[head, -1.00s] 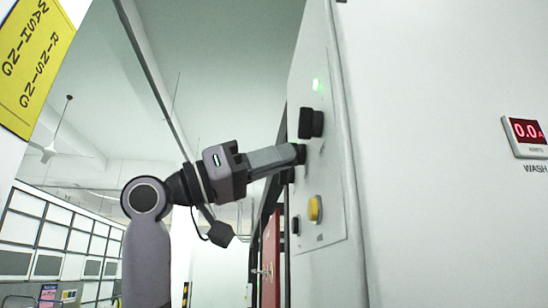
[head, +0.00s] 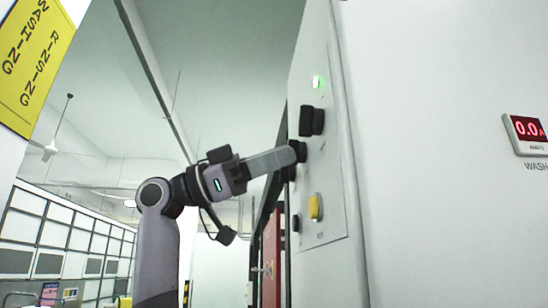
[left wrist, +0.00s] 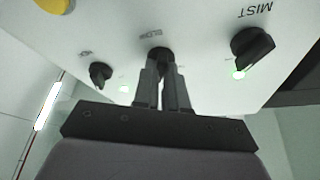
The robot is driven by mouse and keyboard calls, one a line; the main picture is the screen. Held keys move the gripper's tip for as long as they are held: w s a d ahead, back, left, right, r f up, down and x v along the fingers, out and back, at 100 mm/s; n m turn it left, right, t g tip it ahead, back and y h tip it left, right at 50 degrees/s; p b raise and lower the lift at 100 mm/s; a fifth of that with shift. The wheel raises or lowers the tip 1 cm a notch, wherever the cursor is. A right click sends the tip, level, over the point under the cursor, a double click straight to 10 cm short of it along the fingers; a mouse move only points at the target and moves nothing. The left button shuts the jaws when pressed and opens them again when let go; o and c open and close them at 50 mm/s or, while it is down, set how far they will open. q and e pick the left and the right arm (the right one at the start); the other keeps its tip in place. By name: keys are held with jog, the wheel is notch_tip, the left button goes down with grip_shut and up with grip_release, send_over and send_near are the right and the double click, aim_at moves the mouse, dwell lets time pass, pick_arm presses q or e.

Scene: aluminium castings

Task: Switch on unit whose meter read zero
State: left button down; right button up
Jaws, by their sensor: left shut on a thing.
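A pale control panel (head: 330,180) on the side of a cabinet carries black knobs and a yellow button (head: 315,208). My left gripper (head: 292,153) reaches it from the left. In the left wrist view, both fingers are shut on the middle black knob (left wrist: 160,52), whose label looks like BLOW. A red-digit meter (head: 527,133), labelled WASH, reads 0.0. My right gripper is out of view.
In the head view, another black knob (head: 312,121) projects just above the gripper, below a lit green lamp (head: 317,82). A yellow sign (head: 30,60) reading WASHING RINSING hangs at upper left. A red panel (head: 271,260) stands behind the gripper. Space left of the panel is open.

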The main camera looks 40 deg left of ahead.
pick_arm(q)
jog(key=shift+w+r, duration=0.1)
dwell(0.3)
jog(key=c, duration=1.2)
grip_release()
jog(key=shift+w+d, duration=0.1)
jog(key=shift+d, duration=0.05)
jog(key=shift+b+v, duration=0.95)
jog(key=shift+v, duration=2.65)
